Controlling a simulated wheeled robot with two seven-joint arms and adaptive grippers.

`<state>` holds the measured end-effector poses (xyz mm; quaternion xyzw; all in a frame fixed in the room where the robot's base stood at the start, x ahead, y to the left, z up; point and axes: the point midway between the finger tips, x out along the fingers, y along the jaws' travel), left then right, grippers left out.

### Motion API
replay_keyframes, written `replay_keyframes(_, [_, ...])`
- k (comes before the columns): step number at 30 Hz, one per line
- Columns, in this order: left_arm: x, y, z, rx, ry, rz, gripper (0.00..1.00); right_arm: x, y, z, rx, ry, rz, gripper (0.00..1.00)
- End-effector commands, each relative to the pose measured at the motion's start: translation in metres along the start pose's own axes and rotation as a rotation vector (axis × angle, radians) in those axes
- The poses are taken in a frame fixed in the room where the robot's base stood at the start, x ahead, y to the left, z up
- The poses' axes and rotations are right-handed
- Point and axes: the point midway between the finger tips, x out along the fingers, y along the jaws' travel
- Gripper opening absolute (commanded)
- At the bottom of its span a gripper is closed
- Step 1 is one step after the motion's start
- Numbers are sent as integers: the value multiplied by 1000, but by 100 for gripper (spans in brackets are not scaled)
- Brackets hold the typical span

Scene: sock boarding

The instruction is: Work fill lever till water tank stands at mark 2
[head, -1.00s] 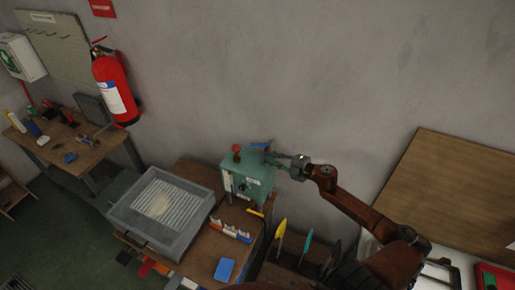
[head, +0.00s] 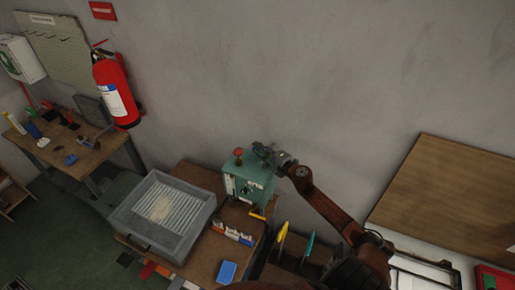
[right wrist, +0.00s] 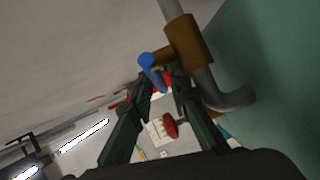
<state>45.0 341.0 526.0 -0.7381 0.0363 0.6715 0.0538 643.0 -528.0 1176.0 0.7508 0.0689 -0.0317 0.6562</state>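The fill lever (right wrist: 152,72) is a blue handle on a brass valve (right wrist: 188,44) in the right wrist view. The valve sits on a grey pipe beside a teal surface. My right gripper (head: 265,150) is at the top back of the teal box (head: 252,185) and hides the lever in the head view. In the right wrist view its two dark green fingers (right wrist: 164,88) are apart, with the lever's end at the tips, nearer the left finger; contact is unclear. I cannot make out a water level or mark 2. My left gripper is out of view.
A red knob (head: 239,152) stands on the teal box. A grey tray (head: 128,218) with a ribbed inside lies left of it on the wooden bench. A holder with small coloured items (head: 233,236) and a blue block (head: 227,271) are in front. The wall is close behind.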

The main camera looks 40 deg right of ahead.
Motion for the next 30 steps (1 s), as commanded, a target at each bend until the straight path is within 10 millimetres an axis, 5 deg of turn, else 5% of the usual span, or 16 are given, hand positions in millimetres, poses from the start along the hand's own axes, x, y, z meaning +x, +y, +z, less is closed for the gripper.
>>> replay_keyframes(11, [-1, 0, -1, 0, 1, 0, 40, 6, -1, 2, 1, -2, -1, 16])
replay_keyframes(18, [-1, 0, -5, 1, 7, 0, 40, 6, -1, 2, 1, -2, -1, 1])
replay_keyframes(30, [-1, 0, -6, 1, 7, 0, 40, 6, -1, 2, 1, -2, -1, 0])
